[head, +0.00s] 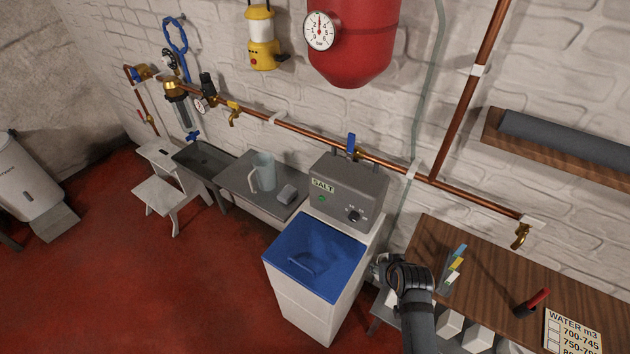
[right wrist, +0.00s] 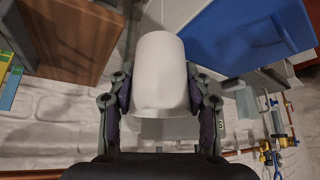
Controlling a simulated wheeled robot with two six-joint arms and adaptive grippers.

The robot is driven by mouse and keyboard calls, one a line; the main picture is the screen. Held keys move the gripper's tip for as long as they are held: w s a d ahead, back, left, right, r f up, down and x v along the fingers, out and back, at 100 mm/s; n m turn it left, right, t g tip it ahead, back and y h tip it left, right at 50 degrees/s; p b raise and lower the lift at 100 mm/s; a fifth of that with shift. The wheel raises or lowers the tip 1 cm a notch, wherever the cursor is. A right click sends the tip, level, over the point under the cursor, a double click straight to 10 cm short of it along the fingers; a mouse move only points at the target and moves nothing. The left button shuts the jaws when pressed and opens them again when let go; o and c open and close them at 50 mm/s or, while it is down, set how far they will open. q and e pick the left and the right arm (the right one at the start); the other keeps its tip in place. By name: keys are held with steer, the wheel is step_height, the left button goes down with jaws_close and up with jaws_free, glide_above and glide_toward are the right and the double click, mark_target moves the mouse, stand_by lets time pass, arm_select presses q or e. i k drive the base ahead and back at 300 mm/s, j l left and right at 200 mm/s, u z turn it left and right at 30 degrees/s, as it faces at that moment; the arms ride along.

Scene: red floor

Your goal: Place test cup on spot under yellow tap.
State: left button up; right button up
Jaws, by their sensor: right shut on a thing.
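A white cup (right wrist: 160,75) is between the two fingers of my right gripper (right wrist: 160,95), which is shut on it. In the head view my right gripper (head: 382,268) is beside the right side of the white and blue salt unit, left of the wooden bench; the cup is mostly hidden there. A yellow tap (head: 233,111) hangs from the copper pipe above the grey sink counter. A brass-yellow tap (head: 520,237) hangs at the pipe's right end above the wooden bench. A marked spot is not clear under either tap. My left gripper is not in view.
The wooden bench (head: 480,285) carries test strips (head: 454,265), a red-and-black marker (head: 532,303) and a water chart (head: 572,334). A pitcher (head: 264,171) stands on the grey counter (head: 236,185). The red floor in front is clear.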

mark_target(245, 172)
steer(key=i+j+z, duration=0.2)
steer(key=j+z, duration=0.15)
steer(key=j, duration=1.25)
steer(key=j+z, duration=0.35)
steer(key=j, duration=1.3)
